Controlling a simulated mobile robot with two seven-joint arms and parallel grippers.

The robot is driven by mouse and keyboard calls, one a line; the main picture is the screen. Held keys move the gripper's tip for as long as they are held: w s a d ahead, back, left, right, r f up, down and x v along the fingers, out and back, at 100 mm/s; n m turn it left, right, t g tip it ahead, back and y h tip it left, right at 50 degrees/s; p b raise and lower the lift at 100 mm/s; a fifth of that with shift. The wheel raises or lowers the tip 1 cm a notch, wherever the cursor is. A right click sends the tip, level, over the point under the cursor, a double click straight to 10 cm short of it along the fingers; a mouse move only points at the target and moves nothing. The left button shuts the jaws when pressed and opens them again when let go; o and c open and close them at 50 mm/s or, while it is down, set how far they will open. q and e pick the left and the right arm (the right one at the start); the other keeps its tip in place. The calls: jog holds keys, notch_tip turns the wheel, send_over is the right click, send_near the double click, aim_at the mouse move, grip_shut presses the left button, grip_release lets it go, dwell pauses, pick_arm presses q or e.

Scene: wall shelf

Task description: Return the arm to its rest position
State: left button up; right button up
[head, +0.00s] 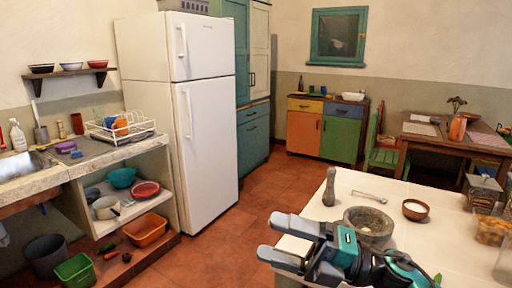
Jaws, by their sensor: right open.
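My right gripper (269,237) is at the bottom middle, with its arm coming in from the lower right. Its two grey fingers point left and stand apart, over the near left edge of the white-topped table (446,236). Only the pale table top shows between them, and nothing is held. My left gripper is out of view. The wall shelf (70,73) is far off at the left and carries several small bowls.
A stone mortar (369,226) stands just behind my right gripper, with a pestle (329,187) and a small brown bowl (415,210) nearby. Clear containers (489,228) stand at the right. Open floor (262,185) lies between the table and the white fridge (203,120).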

jog(key=d+f+m+t+h, duration=0.4)
jog(key=f+m+t+h, duration=0.3)
jog(key=m, duration=0.5)
jog(key=d+f+m+t+h, duration=0.45)
jog(key=f+m+t, duration=0.35)
jog(key=m, duration=0.5)
jog(key=s+d+f+m+g+h, duration=0.2)
jog(key=s+f, duration=0.4)
jog(key=f, duration=0.3)
jog(key=s+d+f+m+g+h, duration=0.3)
jog(key=s+f+m+g+h, duration=0.2)
jog(key=f, duration=0.4)
jog(key=shift+s+d+m, duration=0.15)
jog(key=shift+s+m, duration=0.55)
jog(key=shift+s, duration=0.35)
